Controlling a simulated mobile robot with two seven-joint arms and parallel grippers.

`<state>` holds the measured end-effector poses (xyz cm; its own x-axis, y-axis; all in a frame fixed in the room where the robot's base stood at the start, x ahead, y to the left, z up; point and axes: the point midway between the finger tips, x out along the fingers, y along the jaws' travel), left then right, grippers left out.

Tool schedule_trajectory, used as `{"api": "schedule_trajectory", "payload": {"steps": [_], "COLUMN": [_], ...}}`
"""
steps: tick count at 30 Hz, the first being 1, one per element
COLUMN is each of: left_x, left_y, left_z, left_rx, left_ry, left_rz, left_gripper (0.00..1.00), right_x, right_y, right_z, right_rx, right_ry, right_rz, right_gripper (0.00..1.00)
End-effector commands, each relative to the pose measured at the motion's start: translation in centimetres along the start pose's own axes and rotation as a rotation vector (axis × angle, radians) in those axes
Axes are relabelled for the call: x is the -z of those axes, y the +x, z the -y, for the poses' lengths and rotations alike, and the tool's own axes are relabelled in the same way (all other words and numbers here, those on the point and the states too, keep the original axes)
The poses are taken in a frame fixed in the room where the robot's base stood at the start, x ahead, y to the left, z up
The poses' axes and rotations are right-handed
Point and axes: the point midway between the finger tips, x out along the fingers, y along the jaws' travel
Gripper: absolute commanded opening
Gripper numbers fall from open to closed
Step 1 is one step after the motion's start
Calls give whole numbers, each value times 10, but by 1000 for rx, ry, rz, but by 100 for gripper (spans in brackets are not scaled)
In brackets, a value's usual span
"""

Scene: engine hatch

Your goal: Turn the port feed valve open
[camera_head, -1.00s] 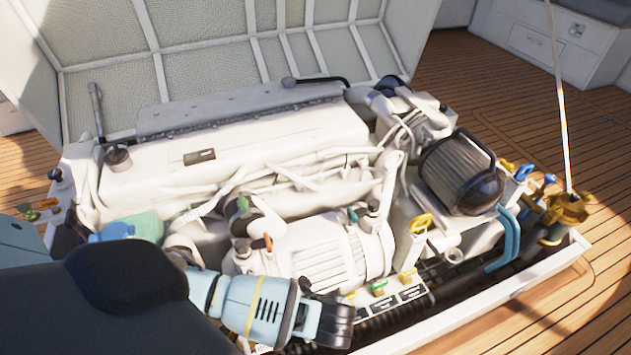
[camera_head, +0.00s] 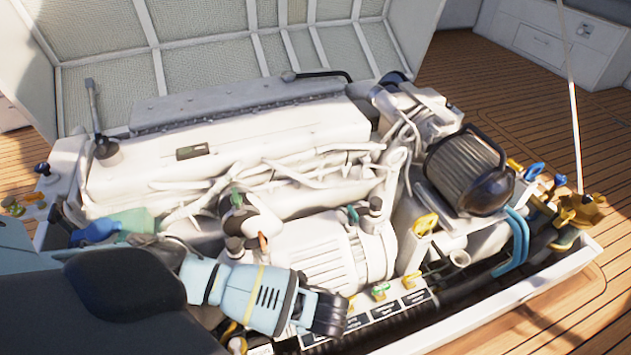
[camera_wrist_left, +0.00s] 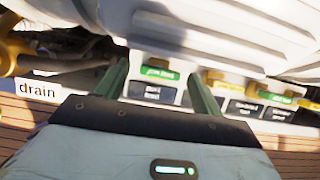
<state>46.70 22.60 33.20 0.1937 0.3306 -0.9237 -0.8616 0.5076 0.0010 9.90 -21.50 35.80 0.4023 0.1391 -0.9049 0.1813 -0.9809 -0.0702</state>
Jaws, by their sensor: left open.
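A row of small valve handles stands along the front edge of the engine bay, above dark label plates (camera_head: 385,312). One handle is green and yellow (camera_head: 380,291). The label text is too small in the head view to tell which is the port feed valve. My left gripper (camera_head: 328,315) is at the left end of this row, its fingertips hidden in the head view. In the left wrist view my left gripper (camera_wrist_left: 160,88) is open, with a green tag (camera_wrist_left: 158,72) and a dark plate (camera_wrist_left: 152,92) showing between its fingers. My right gripper is out of view.
The white engine (camera_head: 230,150) fills the bay behind the row. A yellow handle (camera_head: 425,223) and light blue hoses (camera_head: 518,240) stand to the right. A "drain" label (camera_wrist_left: 38,90) is left of the fingers in the left wrist view.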

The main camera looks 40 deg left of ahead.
Motion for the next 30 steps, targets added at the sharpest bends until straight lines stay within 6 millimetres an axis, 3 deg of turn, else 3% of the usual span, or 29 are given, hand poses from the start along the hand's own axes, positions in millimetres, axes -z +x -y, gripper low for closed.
{"api": "schedule_trajectory", "payload": {"steps": [12,22,30], "left_x": [0,0,0], "left_y": [8,7,4], "left_z": [0,0,1], "left_rx": [1,1,-31], "left_ry": [0,0,-78], "left_rz": [0,0,-1], "left_gripper": [66,23,23], "right_x": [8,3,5], "right_y": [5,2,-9], "right_z": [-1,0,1], "right_rx": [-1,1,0], "right_ry": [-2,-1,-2], "right_rz": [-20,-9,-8], "right_gripper": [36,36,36]}}
